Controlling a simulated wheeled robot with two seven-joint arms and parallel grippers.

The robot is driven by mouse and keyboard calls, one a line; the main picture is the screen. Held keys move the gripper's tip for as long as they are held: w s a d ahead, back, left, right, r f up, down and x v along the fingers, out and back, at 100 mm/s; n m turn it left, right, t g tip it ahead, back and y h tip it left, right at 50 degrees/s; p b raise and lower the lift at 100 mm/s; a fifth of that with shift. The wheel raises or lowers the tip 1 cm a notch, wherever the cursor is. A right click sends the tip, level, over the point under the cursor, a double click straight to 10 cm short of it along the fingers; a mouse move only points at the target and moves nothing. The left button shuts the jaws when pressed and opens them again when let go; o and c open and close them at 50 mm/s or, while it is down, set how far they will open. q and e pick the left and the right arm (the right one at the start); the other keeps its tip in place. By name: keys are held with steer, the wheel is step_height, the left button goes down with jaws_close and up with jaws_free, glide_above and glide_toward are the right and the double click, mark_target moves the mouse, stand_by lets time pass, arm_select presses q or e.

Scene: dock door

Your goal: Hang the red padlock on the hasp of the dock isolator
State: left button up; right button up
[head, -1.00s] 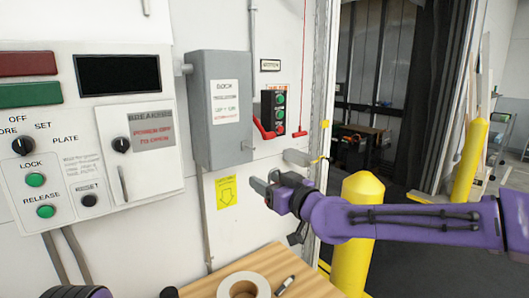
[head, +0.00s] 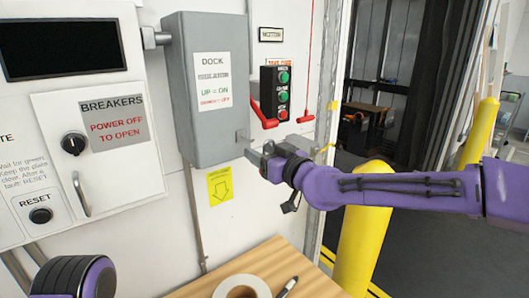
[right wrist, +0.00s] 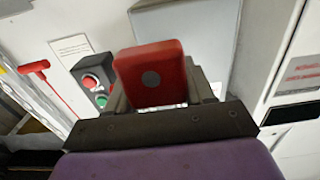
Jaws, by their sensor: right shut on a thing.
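The dock isolator (head: 205,120) is a grey box on the wall in the head view, with a white label reading DOCK and UP = ON. A red lever (head: 263,118) sticks out at its right side. A small grey tab, which looks like the hasp (head: 242,136), is at its lower right edge. My right gripper (head: 257,153) is close to this tab; I cannot tell whether they touch. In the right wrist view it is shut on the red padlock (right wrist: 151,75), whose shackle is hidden. The padlock is not clear in the head view. My left gripper is out of view.
A control panel with a BREAKERS door (head: 100,145) is at left. A push-button box (head: 276,92) and a red pull handle (head: 305,119) are right of the isolator. A wooden table (head: 190,290) holds a tape roll (head: 242,287) and a marker. A yellow bollard (head: 362,235) stands beneath my right arm.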

mark_target(241, 146)
arm_select(q)
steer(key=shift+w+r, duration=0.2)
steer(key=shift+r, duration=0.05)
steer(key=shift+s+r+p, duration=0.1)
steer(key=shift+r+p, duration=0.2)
steer(key=shift+p, duration=0.2)
arm_select(e)
steer(key=x, duration=0.4)
steer(key=shift+w+a+f, duration=0.1)
steer(key=shift+w+f, duration=0.1)
steer(key=shift+w, duration=0.05)
arm_select(q)
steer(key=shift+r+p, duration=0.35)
steer(key=shift+p, duration=0.05)
arm_select(e)
steer(key=shift+f+x, duration=0.2)
steer(key=shift+x, duration=1)
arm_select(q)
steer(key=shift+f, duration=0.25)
arm_select(e)
steer(key=shift+w+f, duration=0.25)
arm_select(q)
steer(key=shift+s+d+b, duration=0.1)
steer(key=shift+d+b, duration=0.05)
steer(key=shift+b, duration=0.25)
arm_select(e)
steer(key=shift+a, duration=0.1)
steer(key=shift+s, duration=0.1)
